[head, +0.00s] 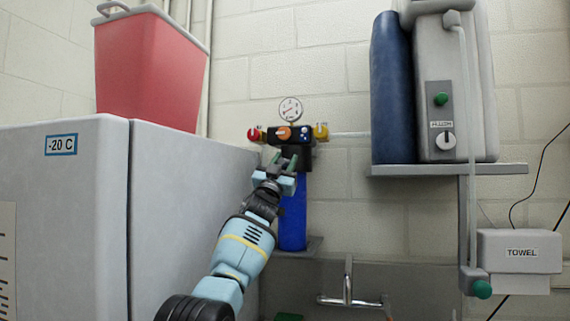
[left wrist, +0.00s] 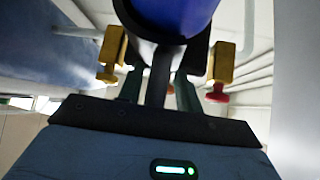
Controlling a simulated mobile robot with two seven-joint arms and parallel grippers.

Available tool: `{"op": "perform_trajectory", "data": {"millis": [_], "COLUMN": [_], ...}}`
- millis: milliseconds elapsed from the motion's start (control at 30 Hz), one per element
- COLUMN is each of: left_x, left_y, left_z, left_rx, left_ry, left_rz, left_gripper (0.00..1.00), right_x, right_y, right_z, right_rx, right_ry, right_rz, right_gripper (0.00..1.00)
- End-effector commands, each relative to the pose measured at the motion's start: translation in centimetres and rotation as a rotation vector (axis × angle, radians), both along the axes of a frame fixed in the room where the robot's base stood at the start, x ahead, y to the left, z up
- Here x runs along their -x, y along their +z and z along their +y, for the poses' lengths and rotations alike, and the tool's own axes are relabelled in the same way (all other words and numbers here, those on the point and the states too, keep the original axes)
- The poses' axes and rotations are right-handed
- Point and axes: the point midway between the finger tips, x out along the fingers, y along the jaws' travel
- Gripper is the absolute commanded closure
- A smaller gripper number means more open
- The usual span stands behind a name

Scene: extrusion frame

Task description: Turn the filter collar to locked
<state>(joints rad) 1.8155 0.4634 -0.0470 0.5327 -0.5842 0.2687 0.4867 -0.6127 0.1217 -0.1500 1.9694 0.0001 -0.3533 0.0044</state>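The blue filter housing (head: 293,215) hangs upright under a dark filter head on the back wall. Its dark collar (head: 304,163) is partly hidden behind my gripper. My left gripper (head: 284,161) is raised in front of the collar. In the left wrist view, the blue housing (left wrist: 178,14) and the black collar (left wrist: 165,38) are at the top. A black bar (left wrist: 159,75) runs from the collar between the two dark green fingers of my left gripper (left wrist: 158,90). The fingers look apart, with gaps beside the bar. My right gripper is not in view.
A pressure gauge (head: 290,109), a red knob (head: 255,134), an orange knob (head: 284,133) and a yellow fitting (head: 321,132) surround the filter head. A grey freezer (head: 190,190) stands close on the left. A wall shelf (head: 447,170) and a sink tap (head: 347,298) are to the right.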

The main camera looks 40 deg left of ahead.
Motion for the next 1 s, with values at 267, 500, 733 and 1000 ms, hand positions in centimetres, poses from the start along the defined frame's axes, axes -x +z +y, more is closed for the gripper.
{"op": "perform_trajectory", "data": {"millis": [267, 500, 733, 1000], "left_x": [-0.1, 0.3, 1.5, 3.1], "left_y": [-0.2, -0.5, -1.2, -3.1], "left_z": [0.0, 0.0, -0.2, -0.7], "left_rx": [0.0, -0.001, -0.003, -0.002], "left_ry": [0.001, 0.005, 0.004, 0.003], "left_rz": [0.004, 0.004, 0.0, 0.002], "left_gripper": [0.59, 0.59, 0.59, 0.59], "right_x": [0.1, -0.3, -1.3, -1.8], "right_y": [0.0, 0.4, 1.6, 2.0], "right_z": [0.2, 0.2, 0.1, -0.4], "right_rx": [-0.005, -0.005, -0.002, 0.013], "right_ry": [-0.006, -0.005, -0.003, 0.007], "right_rz": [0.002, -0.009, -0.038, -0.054], "right_gripper": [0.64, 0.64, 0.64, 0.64]}}
